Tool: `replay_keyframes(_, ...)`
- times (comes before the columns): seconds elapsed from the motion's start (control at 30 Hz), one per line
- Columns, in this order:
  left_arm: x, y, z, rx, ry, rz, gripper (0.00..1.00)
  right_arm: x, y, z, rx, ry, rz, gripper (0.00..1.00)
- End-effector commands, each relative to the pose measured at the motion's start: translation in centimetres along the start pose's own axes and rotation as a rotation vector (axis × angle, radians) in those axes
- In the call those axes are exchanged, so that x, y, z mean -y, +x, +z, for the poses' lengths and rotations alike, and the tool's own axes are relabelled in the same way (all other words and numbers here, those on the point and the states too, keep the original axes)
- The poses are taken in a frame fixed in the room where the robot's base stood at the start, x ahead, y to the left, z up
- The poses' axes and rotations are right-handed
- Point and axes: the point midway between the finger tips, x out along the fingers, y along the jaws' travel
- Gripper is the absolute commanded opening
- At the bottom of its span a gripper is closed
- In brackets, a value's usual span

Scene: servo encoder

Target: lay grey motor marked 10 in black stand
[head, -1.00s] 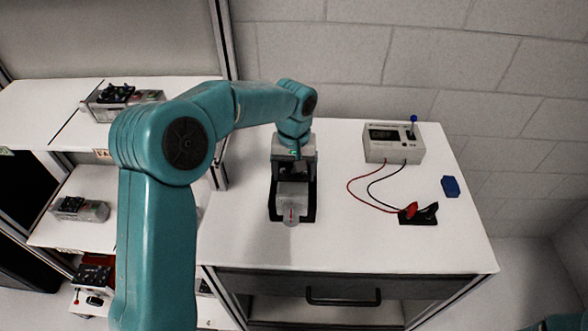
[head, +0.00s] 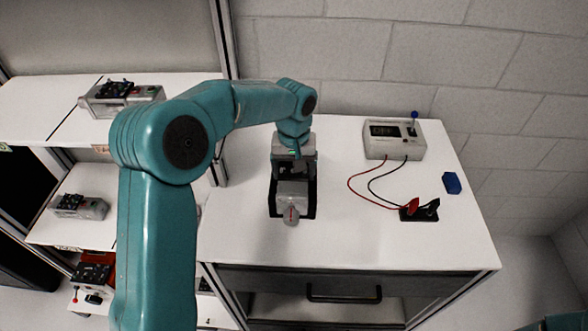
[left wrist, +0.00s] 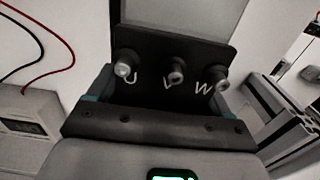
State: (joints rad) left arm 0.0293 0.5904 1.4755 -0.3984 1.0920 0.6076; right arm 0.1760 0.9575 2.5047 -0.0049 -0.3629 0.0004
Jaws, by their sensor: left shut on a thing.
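The grey motor (head: 292,195) lies in the black stand (head: 274,211) on the white bench top, its rounded end with a red mark toward the front edge. My left gripper (head: 294,168) comes down from above at the motor's back end and is shut on it. In the left wrist view, the motor's black terminal plate (left wrist: 172,82) with posts lettered U, V and W fills the middle, close against my gripper (left wrist: 160,122). The number on the motor cannot be read. My right gripper is not seen.
A meter box (head: 394,140) with a blue-tipped lever stands at the back right. Red and black leads run from it to a black clip block (head: 420,212). A blue block (head: 452,183) lies farther right. Other motors sit on shelves (head: 68,232) at left.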

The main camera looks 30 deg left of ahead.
Motion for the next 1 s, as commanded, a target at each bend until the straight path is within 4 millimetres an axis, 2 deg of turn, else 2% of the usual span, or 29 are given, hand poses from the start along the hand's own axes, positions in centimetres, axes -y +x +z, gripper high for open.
replay_keyframes(0.3, 0.0, 1.2, 0.3, 0.013, -0.001, -0.002, 0.24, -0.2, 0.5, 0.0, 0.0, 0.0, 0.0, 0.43)
replay_keyframes(0.67, 0.0, 1.4, 0.3, 0.015, -0.006, 0.0, 0.24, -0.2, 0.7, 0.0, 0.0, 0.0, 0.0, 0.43)
replay_keyframes(0.7, 0.0, 1.5, 0.3, 0.015, -0.007, 0.0, 0.82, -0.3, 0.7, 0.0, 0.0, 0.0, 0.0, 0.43)
replay_keyframes(0.77, 0.1, 1.5, 0.3, 0.016, -0.007, 0.0, 1.0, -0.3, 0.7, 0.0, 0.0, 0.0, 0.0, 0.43)
replay_keyframes(1.0, 0.1, 1.5, 0.3, 0.016, -0.005, -0.003, 1.0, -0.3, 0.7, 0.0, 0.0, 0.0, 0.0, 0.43)
